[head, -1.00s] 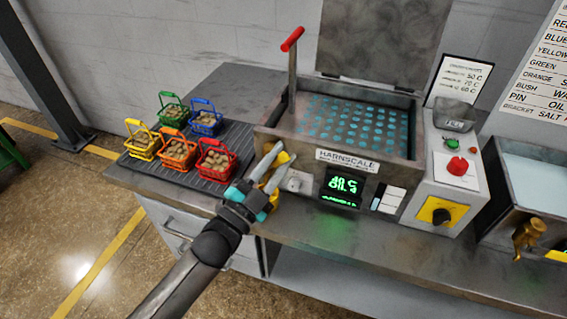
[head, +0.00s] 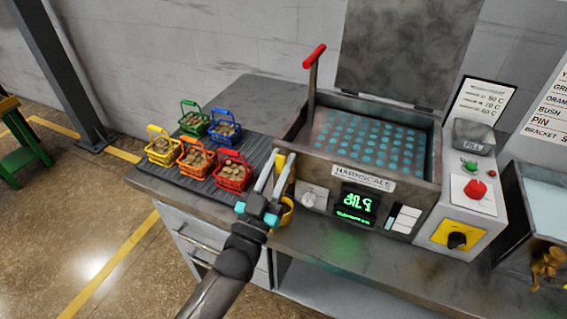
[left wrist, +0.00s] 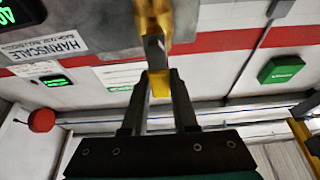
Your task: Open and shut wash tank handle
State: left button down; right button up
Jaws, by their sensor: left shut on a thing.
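The wash tank (head: 318,158) is a steel box on the bench with a raised lid and blue-dotted inside. A yellow handle (head: 287,212) is at its front left corner; it also shows in the left wrist view (left wrist: 160,86), between my fingers. My left gripper (head: 277,172) is shut on this handle and partly hides it. How far the handle is turned I cannot tell. A red-gripped lever (head: 313,60) stands up at the tank's left side. My right gripper is in neither view.
Several coloured baskets (head: 234,172) of small parts stand on a dark ribbed mat (head: 258,150) left of the tank. A control box with a red button (head: 475,189) and yellow switch (head: 457,238) stands to the right. A second tank (head: 545,203) is beyond it.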

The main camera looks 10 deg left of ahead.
pick_arm(q)
jog(key=shift+a+n, duration=0.1)
jog(key=shift+n, duration=0.3)
jog(key=c, duration=0.7)
grip_release()
jog(key=b+v, duration=0.1)
jog(key=v, duration=1.4)
jog(key=shift+s, duration=0.1)
